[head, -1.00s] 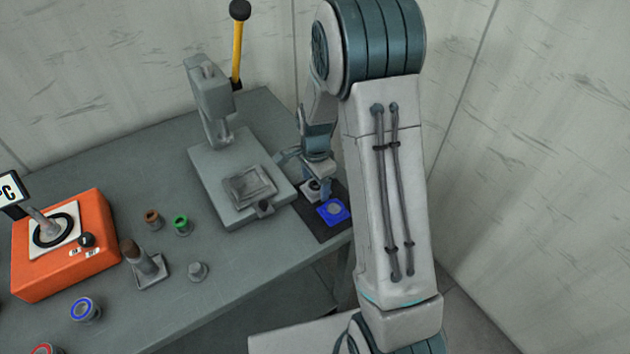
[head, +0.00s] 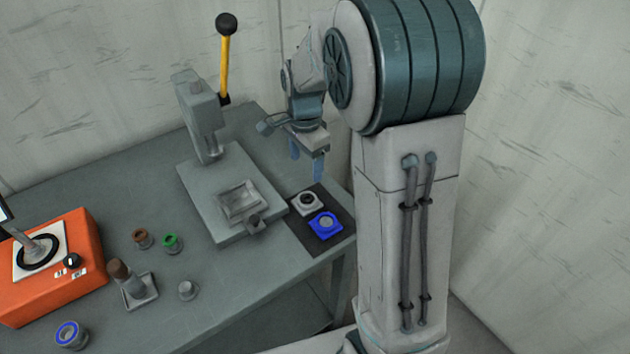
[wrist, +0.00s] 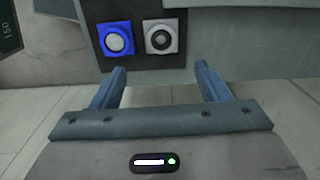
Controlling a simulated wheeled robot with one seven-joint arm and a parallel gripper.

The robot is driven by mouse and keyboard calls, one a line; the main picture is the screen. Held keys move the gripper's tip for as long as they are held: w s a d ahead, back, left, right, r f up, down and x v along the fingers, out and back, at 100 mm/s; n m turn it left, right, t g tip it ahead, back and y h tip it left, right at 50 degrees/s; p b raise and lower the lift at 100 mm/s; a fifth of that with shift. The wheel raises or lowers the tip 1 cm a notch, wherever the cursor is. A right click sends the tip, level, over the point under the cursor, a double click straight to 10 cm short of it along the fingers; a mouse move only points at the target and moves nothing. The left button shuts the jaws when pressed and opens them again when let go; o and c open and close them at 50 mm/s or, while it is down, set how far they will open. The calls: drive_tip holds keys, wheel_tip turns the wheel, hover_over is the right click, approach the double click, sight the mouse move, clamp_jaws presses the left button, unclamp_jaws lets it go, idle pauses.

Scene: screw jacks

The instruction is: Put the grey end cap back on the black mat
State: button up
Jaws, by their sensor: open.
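The grey end cap (head: 306,202), a square light-grey block with a dark ring on top, lies on the black mat (head: 322,248). It also shows in the wrist view (wrist: 161,39), flat on the mat beside a blue square piece (head: 325,225). The blue piece is at its left in the wrist view (wrist: 117,40). My gripper (head: 306,164) is open and empty, raised above the table beyond the grey end cap. In the wrist view its two fingers (wrist: 162,75) are spread apart with nothing between them.
A grey press (head: 222,190) with a yellow lever stands left of the mat. Brown, green and grey small parts (head: 171,243) stand on the table farther left, near an orange machine (head: 55,265). The mat lies near the table's right edge.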

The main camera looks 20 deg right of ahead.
drive_tip(key=s+r+n+t, duration=0.1)
drive_tip(key=s+r+n, duration=0.2)
drive_tip(key=s+n, duration=0.4)
drive_tip(key=s+r+n+t, duration=0.2)
drive_tip(key=s+r+n, duration=0.2)
drive_tip(key=s, duration=1)
drive_tip(key=n, duration=0.3)
drive_tip(key=shift+r, duration=0.3)
drive_tip(key=shift+w, duration=0.1)
